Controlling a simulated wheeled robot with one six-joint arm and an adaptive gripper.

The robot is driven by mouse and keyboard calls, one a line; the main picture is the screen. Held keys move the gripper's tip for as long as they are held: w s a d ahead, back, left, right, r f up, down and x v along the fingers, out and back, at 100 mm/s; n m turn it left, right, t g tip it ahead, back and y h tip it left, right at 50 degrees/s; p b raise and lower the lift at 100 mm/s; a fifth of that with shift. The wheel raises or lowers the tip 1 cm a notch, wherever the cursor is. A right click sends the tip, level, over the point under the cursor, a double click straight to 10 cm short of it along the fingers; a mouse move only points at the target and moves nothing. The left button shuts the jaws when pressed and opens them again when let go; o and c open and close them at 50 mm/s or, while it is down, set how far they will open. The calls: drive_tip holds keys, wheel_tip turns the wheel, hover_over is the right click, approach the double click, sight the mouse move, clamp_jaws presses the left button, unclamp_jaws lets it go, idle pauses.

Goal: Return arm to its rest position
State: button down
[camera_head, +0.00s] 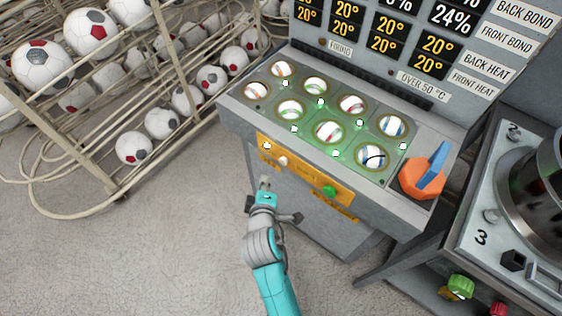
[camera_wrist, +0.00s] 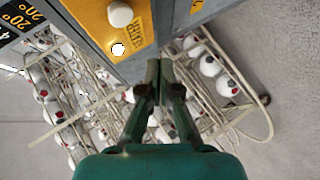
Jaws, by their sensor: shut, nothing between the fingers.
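My gripper (camera_head: 264,184) is at the front of the grey press console, near the yellow button panel (camera_head: 307,174). It is shut and empty. In the wrist view the closed fingers of my gripper (camera_wrist: 159,64) point past the console's lower front edge, with the yellow panel (camera_wrist: 112,28) and a white knob (camera_wrist: 120,14) above and to the left. My teal arm reaches up from the bottom of the head view. I cannot tell the exact gap between fingertips and console.
A wire rack (camera_head: 75,190) of soccer balls stands at the left. The console top (camera_head: 235,107) has several round ball openings and an orange-and-blue part (camera_head: 424,174) at its right end. Another machine (camera_head: 477,222) stands at the right. Bare floor (camera_head: 130,255) lies at lower left.

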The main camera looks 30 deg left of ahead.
idle(0.4)
drive_tip(key=s+d+f+m+t+h, duration=0.1)
drive_tip(key=s+d+f+m, duration=0.15)
drive_tip(key=d, duration=0.75)
drive_tip(key=s+d+f+m, duration=0.1)
drive_tip(key=s+d+m, duration=0.3)
drive_tip(key=d, duration=0.6)
drive_tip(key=s+d+f+m+t+h, duration=0.1)
drive_tip(key=s+d+m, duration=0.2)
drive_tip(key=d, duration=0.7)
drive_tip(key=s+d+r+m+t+h, duration=0.1)
drive_tip(key=s+d+r+m+h, duration=0.1)
drive_tip(key=s+d+r+m, duration=0.4)
drive_tip(key=s+d+r+m+t+h, duration=0.1)
drive_tip(key=s+d+r+m+h, duration=0.2)
drive_tip(key=s, duration=0.9)
drive_tip(key=d+r+m, duration=0.3)
drive_tip(key=d+r, duration=0.1)
drive_tip(key=d, duration=0.1)
drive_tip(key=shift+d, duration=0.3)
